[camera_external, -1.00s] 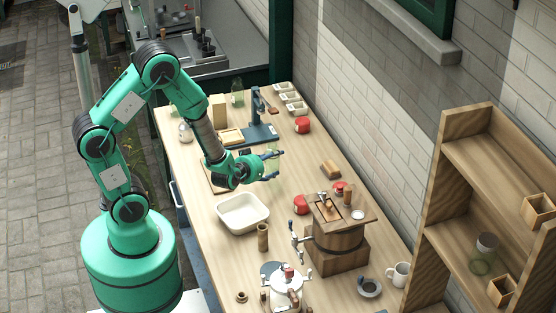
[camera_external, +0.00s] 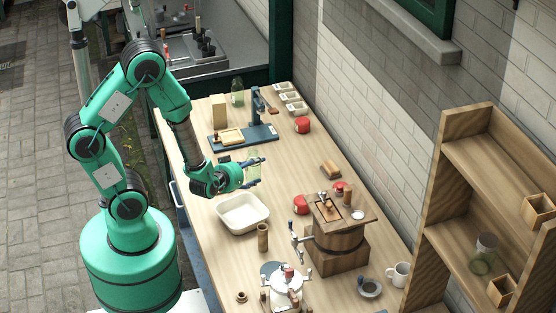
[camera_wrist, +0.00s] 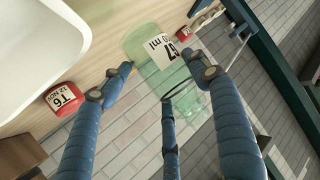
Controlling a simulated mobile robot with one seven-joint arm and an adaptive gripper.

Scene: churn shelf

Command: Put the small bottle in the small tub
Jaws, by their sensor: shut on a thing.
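My gripper (camera_external: 254,172) is shut on a small translucent green bottle (camera_external: 254,160) and holds it over the table, behind and slightly right of the tub in the outside view. In the wrist view the blue fingers (camera_wrist: 168,82) are around the bottle (camera_wrist: 150,45), which carries a white label. The small cream tub (camera_external: 243,231) stands on the table, its open top facing up and its inside looking empty. Part of the white tub (camera_wrist: 84,38) also shows at the upper left of the wrist view. The bottle is apart from the tub.
A blue-based press (camera_external: 259,130) and another green bottle (camera_external: 237,94) stand farther back. A wooden cylinder (camera_external: 262,238), white pot (camera_external: 285,290) and wooden churn (camera_external: 340,240) stand in front and right. A red-lidded jar (camera_external: 300,204) is right of the tub.

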